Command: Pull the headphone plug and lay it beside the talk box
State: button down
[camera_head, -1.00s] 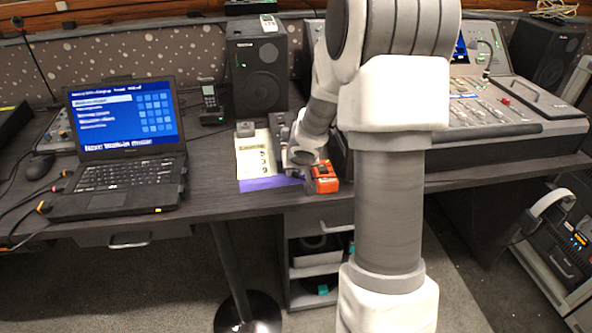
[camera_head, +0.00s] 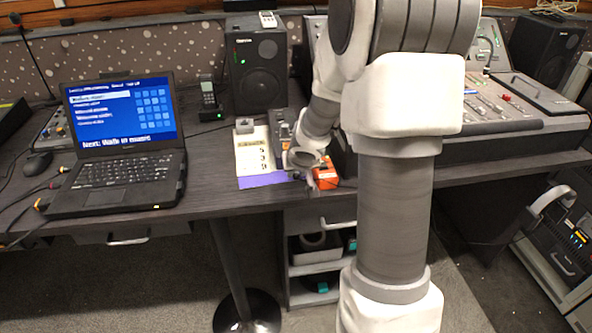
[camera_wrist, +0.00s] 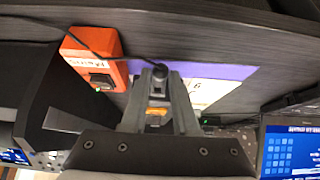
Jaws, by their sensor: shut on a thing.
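The talk box is an orange box (camera_head: 326,174) near the front edge of the desk. It also shows in the wrist view (camera_wrist: 90,48), with lettering and a dark socket-like patch. My gripper (camera_wrist: 158,90) is shut on a small dark plug (camera_wrist: 158,76) in the wrist view. A thin black cable runs from the plug leftward across the orange box. The plug appears over the purple strip, to the side of the box and apart from its face. In the head view my gripper (camera_head: 306,166) is just left of the box, and the plug cannot be made out.
A white sheet (camera_head: 252,155) with a purple strip (camera_head: 262,181) lies left of my gripper. A laptop (camera_head: 125,175) stands further left, with bare desk between. A speaker (camera_head: 259,75) and cordless phone (camera_head: 208,100) stand behind. The lighting console (camera_head: 500,135) is at right.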

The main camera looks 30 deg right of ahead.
jog(key=shift+s+a+b, duration=0.2)
jog(key=shift+s, duration=0.4)
jog(key=shift+s+a+b, duration=0.15)
jog(key=shift+s+b, duration=0.05)
jog(key=shift+s, duration=0.35)
jog(key=shift+a, duration=0.1)
